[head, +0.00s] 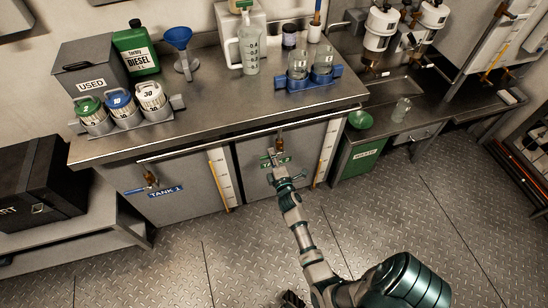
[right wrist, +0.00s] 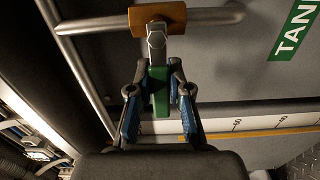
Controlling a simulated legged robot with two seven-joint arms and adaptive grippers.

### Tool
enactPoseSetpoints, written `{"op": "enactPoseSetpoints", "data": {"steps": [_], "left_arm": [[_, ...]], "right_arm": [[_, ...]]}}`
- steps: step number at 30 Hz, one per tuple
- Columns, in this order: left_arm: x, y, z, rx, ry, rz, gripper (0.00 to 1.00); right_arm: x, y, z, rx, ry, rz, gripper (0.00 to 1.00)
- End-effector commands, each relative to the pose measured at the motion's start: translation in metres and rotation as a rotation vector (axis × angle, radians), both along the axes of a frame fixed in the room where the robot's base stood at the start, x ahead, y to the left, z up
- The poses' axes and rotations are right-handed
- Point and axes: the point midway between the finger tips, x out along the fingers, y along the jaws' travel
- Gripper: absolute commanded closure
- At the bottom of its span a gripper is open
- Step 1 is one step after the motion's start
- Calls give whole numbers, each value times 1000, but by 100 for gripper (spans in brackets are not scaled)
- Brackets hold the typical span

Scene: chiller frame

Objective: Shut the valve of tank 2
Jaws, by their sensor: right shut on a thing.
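The tank 2 valve has a brass body (right wrist: 157,18) on a grey pipe (right wrist: 210,17) and a green handle (right wrist: 160,98). In the right wrist view, the handle points down, across the line of the pipe. In the head view, the brass body (head: 280,142) sits below the rail. My right gripper (right wrist: 158,90) is shut on the green handle, with a finger on each side. It also shows in the head view (head: 272,160), partly covering the valve and the green tank label (head: 284,162). I cannot make out my left gripper.
The tank 1 valve (head: 150,177) and its blue label (head: 166,192) are at the left. A metal rail (head: 215,145) runs along the counter front. Yellow-edged level gauges (head: 219,180) stand beside the tanks. A green bin (head: 360,162) is at right. The floor (head: 420,215) has free room.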

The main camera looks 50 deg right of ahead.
Motion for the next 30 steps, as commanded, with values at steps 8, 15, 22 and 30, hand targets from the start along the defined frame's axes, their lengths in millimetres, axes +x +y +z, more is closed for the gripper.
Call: {"op": "enactPoseSetpoints", "data": {"steps": [8,15,22,30], "left_arm": [[-3,1,2,-1,1,0,65],[-3,1,1,-1,3,1,65],[-3,1,0,0,9,1,65],[-3,1,0,-1,9,1,65]], "right_arm": [[-2,-2,1,54,-28,-7,100],[-2,-3,1,58,-32,-7,100],[-2,-3,2,57,-32,-7,63],[-1,-1,2,53,-31,-4,55]]}}
